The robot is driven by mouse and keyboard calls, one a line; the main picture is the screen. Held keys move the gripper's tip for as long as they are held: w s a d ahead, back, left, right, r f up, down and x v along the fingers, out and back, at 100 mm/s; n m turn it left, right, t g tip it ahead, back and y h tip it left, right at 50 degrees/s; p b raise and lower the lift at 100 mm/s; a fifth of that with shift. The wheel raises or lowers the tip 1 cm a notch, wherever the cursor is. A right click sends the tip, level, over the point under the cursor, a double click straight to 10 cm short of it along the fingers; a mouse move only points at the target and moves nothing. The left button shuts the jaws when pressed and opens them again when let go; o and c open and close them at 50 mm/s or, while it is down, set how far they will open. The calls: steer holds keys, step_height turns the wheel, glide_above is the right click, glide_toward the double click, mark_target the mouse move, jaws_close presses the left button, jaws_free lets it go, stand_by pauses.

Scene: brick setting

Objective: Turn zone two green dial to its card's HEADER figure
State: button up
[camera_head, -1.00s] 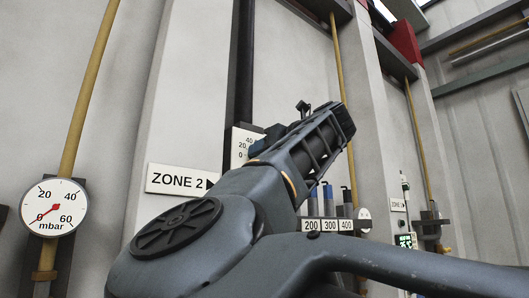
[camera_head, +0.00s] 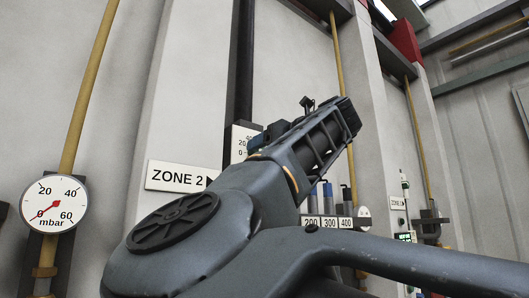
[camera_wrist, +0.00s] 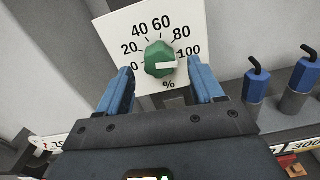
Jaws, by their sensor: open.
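The green dial (camera_wrist: 160,59) shows in the wrist view on a white scale plate (camera_wrist: 118,22) marked 0 to 100 %. Its white pointer points right, close to the 100 mark and slightly below that label. My gripper (camera_wrist: 161,72) is open, with one blue finger on each side of the dial's lower part. I cannot tell whether either finger touches it. In the head view my arm hides the dial; only the left edge of the scale plate (camera_head: 237,152) shows, beside the ZONE 2 sign (camera_head: 178,178). I can read no HEADER figure in either view.
Blue-topped pegs with hooks (camera_wrist: 256,83) stand right of the dial, above number labels; the head view shows labels 200, 300 and 400 (camera_head: 328,222). A mbar gauge (camera_head: 54,204) hangs at left on a yellow pipe (camera_head: 88,95). A concrete pillar (camera_head: 185,80) stands behind my arm.

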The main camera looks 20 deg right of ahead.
steer(key=b+v, duration=0.1)
steer(key=v, duration=0.5)
steer(key=shift+s+b, duration=0.25)
steer(key=shift+b, duration=0.15)
steer(key=shift+a, duration=0.15)
steer(key=shift+r, duration=0.1)
